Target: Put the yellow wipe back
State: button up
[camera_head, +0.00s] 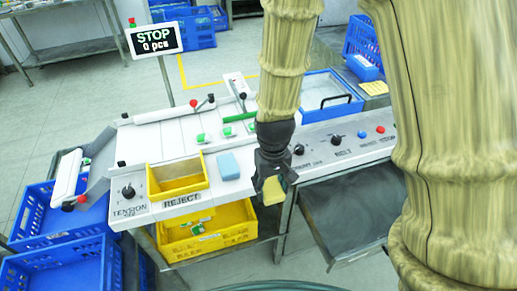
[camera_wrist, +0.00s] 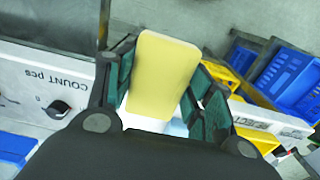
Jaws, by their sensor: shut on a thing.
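My gripper (camera_head: 270,178) is shut on the yellow wipe (camera_head: 274,191), near the front edge of the machine's panel. In the wrist view the wipe (camera_wrist: 160,75) is a pale yellow rounded block between the two dark green finger pads of my gripper (camera_wrist: 165,90). It appears to be held clear of the surfaces below. A blue block (camera_head: 228,166), perhaps another wipe, lies on the white panel left of my gripper. The wipe's lower side is hidden.
A yellow reject tray (camera_head: 178,190) sits in the panel, with a larger yellow crate (camera_head: 238,238) below. Blue crates (camera_head: 62,215) stand at left. Control knobs (camera_head: 336,140) line the right panel. A yellow flat piece (camera_head: 374,88) lies at the far right. A STOP display (camera_head: 154,40) stands behind.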

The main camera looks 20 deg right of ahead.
jog(key=w+p, duration=0.1)
jog(key=w, duration=0.4)
jog(key=w+d+p, duration=0.1)
jog(key=w+p, duration=0.1)
jog(key=w, duration=0.3)
jog(key=w+d+f+p, duration=0.1)
jog(key=w, duration=0.4)
jog(key=shift+w+d+f+p, duration=0.1)
jog(key=shift+w+p, duration=0.15)
jog(key=shift+p, duration=0.05)
jog(key=shift+f+p, duration=0.8)
jog(key=shift+f, duration=1)
jog(key=shift+f, duration=0.2)
jog(key=o, duration=0.9)
jog(key=shift+r, duration=0.2)
notch_tip(320, 180, up, 12)
jog(key=b, duration=0.3)
jog(key=shift+b, duration=0.35)
